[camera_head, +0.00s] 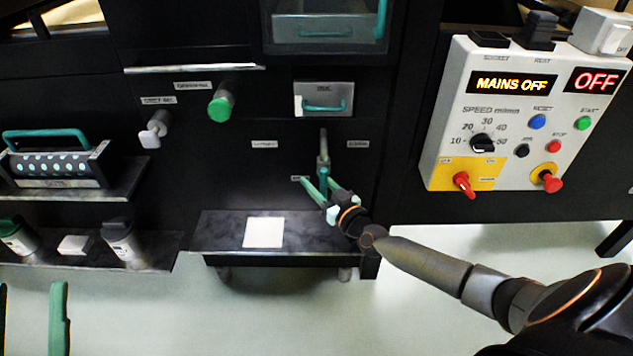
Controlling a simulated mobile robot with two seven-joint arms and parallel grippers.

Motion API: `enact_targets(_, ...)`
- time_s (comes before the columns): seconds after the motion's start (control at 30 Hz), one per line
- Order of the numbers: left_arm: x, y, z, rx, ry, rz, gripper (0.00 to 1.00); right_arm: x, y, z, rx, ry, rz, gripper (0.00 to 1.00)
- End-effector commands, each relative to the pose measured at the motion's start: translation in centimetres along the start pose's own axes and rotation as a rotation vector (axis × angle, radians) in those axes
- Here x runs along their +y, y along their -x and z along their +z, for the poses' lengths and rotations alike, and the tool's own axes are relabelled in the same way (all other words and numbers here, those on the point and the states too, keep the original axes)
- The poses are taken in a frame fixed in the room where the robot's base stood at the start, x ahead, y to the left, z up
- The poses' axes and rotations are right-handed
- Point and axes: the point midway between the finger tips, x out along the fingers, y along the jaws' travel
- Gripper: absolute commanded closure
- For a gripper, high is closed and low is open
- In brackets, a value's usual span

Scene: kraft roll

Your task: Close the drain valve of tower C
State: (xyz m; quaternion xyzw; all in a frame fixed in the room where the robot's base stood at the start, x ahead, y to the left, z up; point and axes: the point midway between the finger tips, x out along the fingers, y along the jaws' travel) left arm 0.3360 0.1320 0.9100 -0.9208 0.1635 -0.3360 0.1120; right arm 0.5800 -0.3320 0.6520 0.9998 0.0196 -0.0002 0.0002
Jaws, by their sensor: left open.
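A small grey upright valve or lever (323,146) stands out from the dark front panel above the low shelf, with small labels on either side. I cannot read a tower letter on it. My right gripper (317,181), on the arm from the right, is at its lower end. Its two teal fingers are spread, one left of the lower end and one close to or overlapping it. I cannot tell whether they touch. My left gripper (30,318) shows only partly at the lower left edge, open and away from the valve.
A low dark shelf (215,235) with a white square sheet (264,232) lies below the valve. A green knob (220,106) and a white knob (155,129) stick out at upper left. A control box (520,110) reading MAINS OFF hangs at right. Canisters (120,238) stand at left.

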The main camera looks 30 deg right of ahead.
Motion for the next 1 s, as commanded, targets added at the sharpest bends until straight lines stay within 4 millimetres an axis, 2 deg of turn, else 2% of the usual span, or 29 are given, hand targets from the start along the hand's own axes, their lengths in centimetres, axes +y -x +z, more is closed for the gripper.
enact_targets(0.07,0.01,0.0,0.01,0.0,0.0,0.0,0.5,0.0,0.02,0.02,0.0,0.0,0.0,0.66)
enact_targets(0.37,0.01,0.0,0.04,-0.001,0.001,0.0,0.5,0.0,0.03,0.02,0.0,0.0,0.0,1.0)
enact_targets(1.0,0.01,0.0,0.09,-0.003,0.001,0.0,0.5,0.01,0.04,0.04,-0.001,0.0,0.0,1.0)
